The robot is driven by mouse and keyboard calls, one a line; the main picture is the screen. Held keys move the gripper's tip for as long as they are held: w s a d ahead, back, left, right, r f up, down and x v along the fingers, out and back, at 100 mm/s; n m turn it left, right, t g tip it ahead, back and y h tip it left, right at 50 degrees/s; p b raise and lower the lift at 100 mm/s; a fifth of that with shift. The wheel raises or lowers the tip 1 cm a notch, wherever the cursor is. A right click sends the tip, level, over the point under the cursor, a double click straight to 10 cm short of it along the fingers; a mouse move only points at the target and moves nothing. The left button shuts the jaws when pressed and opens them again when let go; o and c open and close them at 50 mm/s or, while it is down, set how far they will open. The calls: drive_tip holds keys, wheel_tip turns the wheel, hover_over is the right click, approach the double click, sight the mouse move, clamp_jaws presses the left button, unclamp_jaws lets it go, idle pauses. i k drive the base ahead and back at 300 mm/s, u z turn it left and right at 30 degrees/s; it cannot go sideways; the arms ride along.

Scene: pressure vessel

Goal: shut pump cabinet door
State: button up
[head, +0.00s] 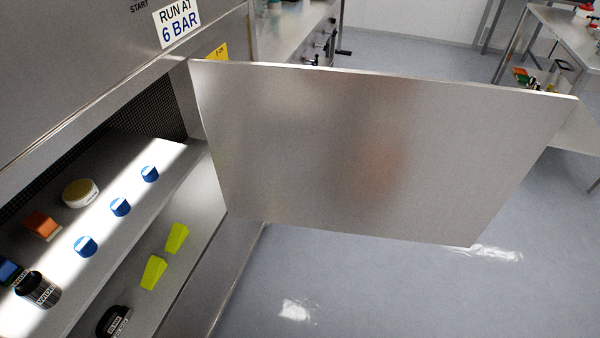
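The pump cabinet door (380,150) is a flat brushed-metal panel. It stands wide open, swung out from the right side of the cabinet opening and reaching toward the right of the head view. The cabinet (90,110) is on the left, its inside uncovered, with an upper shelf (110,245) and a lower level (190,215) showing. No handle or latch can be made out on the visible door face. My gripper is not in the head view.
Blue caps (120,207), a yellow-topped tin (80,193), an orange block (42,224) and a dark jar (38,290) stand on the upper shelf. Yellow-green items (177,238) stand below. The floor (400,290) beneath the door is clear. A table (560,30) stands at back right.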

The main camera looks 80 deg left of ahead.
sight(409, 158)
drive_tip(key=u, duration=0.8)
drive_tip(key=i, duration=5.8)
drive_tip(key=u, duration=5)
drive_tip(key=i, duration=1.45)
drive_tip(key=u, duration=0.1)
